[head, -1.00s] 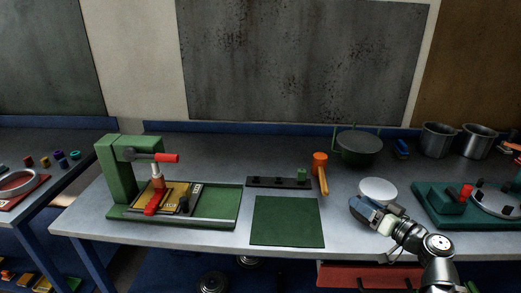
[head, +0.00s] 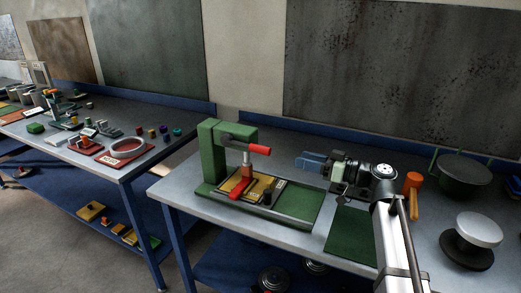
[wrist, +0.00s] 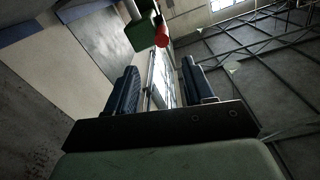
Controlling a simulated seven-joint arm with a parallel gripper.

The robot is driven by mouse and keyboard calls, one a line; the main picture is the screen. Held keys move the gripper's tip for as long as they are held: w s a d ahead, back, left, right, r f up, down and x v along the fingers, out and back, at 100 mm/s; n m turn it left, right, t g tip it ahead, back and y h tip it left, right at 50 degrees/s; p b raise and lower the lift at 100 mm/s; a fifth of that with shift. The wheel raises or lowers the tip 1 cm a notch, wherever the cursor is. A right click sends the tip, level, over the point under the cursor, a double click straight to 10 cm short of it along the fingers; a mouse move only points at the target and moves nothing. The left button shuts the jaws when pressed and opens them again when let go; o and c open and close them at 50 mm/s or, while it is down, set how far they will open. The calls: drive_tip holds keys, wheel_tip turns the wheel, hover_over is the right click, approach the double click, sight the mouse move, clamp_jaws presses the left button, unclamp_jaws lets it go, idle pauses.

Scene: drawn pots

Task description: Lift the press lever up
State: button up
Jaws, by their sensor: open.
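The green press (head: 212,150) stands on the near table in the head view. Its lever is a grey bar with a red grip (head: 258,149), sticking out to the right and roughly level. My gripper (head: 303,160) is open and empty, to the right of the red grip and apart from it, with its blue fingers pointing left. In the wrist view my gripper (wrist: 160,68) shows spread fingers, with the red grip (wrist: 161,36) and green press (wrist: 141,36) beyond the tips, near the top edge.
Below the lever, the press base holds a yellow plate (head: 238,184) and a second red handle (head: 240,190). A green mat (head: 350,236) lies right of it. An orange mallet (head: 413,190), a white-topped round stand (head: 478,230) and a green pot (head: 462,172) are farther right. A gap separates the left table.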

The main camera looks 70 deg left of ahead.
sight(253, 147)
drive_tip(key=x, duration=1.5)
drive_tip(key=shift+s+d, duration=0.1)
drive_tip(key=shift+s, duration=0.05)
clamp_jaws()
idle(0.4)
